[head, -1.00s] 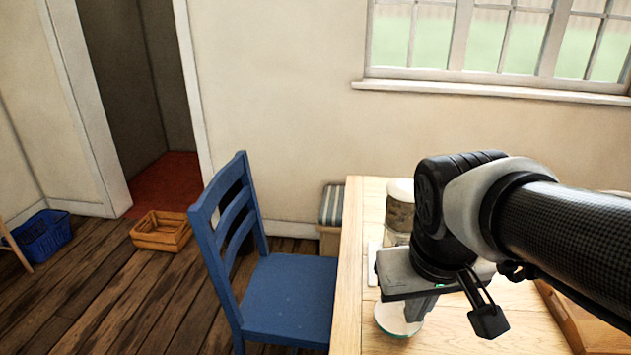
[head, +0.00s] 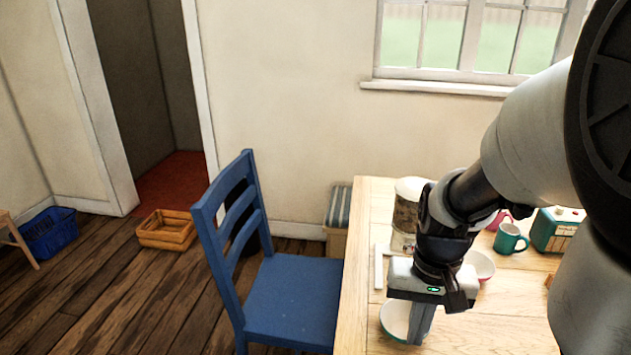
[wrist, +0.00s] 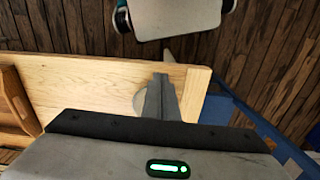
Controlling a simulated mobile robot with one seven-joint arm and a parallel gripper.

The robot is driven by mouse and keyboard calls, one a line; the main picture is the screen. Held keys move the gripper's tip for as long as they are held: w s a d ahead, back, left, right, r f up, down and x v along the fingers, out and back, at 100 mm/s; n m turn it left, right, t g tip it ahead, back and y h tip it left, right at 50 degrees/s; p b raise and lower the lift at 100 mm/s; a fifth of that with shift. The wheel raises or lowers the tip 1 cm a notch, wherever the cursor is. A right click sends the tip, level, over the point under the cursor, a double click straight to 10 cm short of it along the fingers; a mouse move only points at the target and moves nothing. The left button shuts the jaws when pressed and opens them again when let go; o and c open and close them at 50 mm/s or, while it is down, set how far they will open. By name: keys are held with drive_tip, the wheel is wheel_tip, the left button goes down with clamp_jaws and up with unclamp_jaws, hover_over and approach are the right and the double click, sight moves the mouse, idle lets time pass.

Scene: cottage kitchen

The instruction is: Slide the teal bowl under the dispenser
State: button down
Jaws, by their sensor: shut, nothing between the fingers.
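The teal bowl (head: 391,315), pale inside with a teal rim, sits on the table near its left edge. My gripper (head: 416,338) is shut and empty, pointing down, with its fingers at the bowl's right side and hiding part of it. I cannot tell whether they touch. In the wrist view the shut fingers (wrist: 161,80) cover most of the bowl (wrist: 138,102). The dispenser, a tall container with a white top (head: 410,187), stands behind the bowl, partly hidden by my arm.
A white strip (head: 378,266) lies left of the dispenser. A pinkish-white bowl (head: 483,263), a teal mug (head: 510,240) and a teal radio-like box (head: 556,229) stand to the right. A blue chair (head: 290,295) is beside the table's left edge (head: 348,290).

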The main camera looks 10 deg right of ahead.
drive_tip(key=w+f+b, duration=0.1)
drive_tip(key=f, duration=0.2)
drive_tip(key=w+f+b, duration=0.1)
drive_tip(key=f, duration=0.2)
drive_tip(key=w+d+f+b, duration=0.1)
drive_tip(key=f+b, duration=0.1)
drive_tip(key=f, duration=0.1)
drive_tip(key=shift+f, duration=0.35)
drive_tip(key=shift+w+d, duration=0.1)
drive_tip(key=shift+w, duration=0.25)
drive_tip(key=w+d+p, duration=0.1)
drive_tip(key=w, duration=0.3)
drive_tip(key=w+d+p, duration=0.1)
drive_tip(key=w+d, duration=0.1)
drive_tip(key=w, duration=0.3)
drive_tip(key=w+d, duration=0.2)
drive_tip(key=w, duration=0.3)
drive_tip(key=shift+w+p, duration=0.15)
drive_tip(key=shift+p, duration=0.25)
